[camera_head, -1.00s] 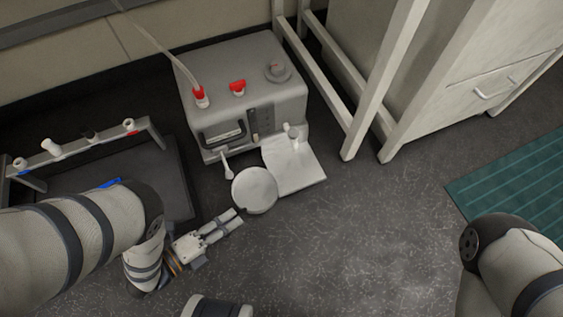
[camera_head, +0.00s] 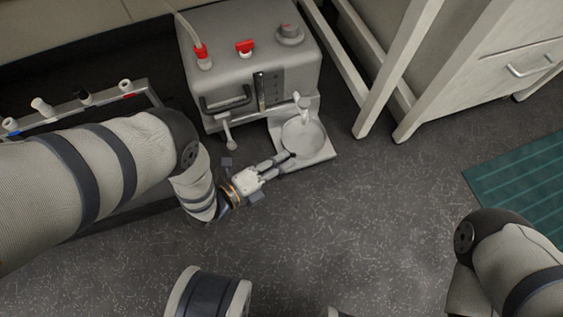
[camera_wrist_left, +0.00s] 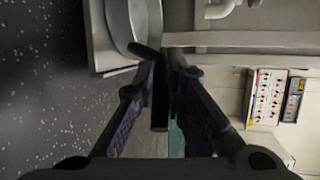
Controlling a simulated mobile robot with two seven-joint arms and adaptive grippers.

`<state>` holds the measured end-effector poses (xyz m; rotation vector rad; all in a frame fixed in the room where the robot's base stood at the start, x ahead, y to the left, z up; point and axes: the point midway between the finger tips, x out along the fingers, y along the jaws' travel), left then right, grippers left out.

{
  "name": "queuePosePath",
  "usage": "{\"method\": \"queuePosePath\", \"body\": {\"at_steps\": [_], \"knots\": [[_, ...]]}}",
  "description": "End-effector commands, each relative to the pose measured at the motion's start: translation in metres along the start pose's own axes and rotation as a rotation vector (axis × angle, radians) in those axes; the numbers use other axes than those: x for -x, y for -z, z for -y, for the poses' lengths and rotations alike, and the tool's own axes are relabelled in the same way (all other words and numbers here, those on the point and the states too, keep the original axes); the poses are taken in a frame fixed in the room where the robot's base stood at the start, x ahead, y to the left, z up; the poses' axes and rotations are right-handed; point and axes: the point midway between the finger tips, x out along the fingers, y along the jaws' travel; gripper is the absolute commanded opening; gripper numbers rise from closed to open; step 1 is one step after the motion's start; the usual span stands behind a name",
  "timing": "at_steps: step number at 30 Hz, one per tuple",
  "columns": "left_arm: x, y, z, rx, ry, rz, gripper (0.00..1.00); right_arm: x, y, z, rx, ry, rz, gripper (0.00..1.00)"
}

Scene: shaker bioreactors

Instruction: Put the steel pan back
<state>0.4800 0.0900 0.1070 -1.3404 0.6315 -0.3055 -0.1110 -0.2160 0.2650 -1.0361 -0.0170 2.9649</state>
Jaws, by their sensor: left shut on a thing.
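The steel pan (camera_head: 303,137) is a round, shallow, pale grey dish. In the head view it overlaps the flat light plate (camera_head: 322,157) at the foot of the grey machine, below a small tap (camera_head: 303,107). My left gripper (camera_head: 285,160) is shut on the pan's dark handle at the pan's lower left side. In the left wrist view the fingers (camera_wrist_left: 162,75) close around the handle, and part of the pan (camera_wrist_left: 147,20) shows at the top. I cannot tell whether the pan touches the plate. My right gripper is out of view.
The grey machine (camera_head: 245,60) has red fittings, a dark handle and a small lever (camera_head: 227,130) near my left wrist. A rack with bottles (camera_head: 40,107) stands at the left. White frame legs (camera_head: 380,90) stand to the right.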

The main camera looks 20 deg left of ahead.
Motion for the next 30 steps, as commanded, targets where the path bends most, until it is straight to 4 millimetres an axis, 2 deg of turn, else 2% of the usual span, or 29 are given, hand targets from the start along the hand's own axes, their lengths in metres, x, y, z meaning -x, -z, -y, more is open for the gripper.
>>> {"method": "queuePosePath", "body": {"at_steps": [4, 5, 6, 7, 8, 17, 20, 27, 30], "knots": [[0.0, 0.001, -0.001, 0.0, 0.001, 0.0, 0.0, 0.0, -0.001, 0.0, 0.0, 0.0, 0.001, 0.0], [0.0, 0.001, -0.002, 0.001, 0.0, 0.0, 0.14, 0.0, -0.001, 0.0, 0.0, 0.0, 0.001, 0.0], [0.0, 0.001, -0.002, 0.001, 0.0, 0.0, 0.23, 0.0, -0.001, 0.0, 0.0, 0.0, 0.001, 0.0], [0.0, 0.001, -0.001, 0.001, 0.0, 0.0, 0.29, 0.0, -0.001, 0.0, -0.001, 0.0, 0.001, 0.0], [0.0, 0.001, -0.001, 0.001, 0.0, 0.0, 0.32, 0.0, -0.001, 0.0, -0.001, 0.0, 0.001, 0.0], [0.001, 0.0, 0.001, 0.001, 0.0, 0.0, 0.32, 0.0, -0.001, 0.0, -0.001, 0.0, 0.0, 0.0], [0.017, 0.001, 0.001, 0.002, -0.004, 0.0, 0.32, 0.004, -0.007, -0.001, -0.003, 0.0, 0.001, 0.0], [0.083, 0.0, 0.005, 0.0, -0.001, 0.001, 0.32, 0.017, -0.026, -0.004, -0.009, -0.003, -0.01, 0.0], [0.103, 0.0, 0.004, 0.0, 0.0, 0.0, 0.32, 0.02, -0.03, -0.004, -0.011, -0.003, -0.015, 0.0]]}}
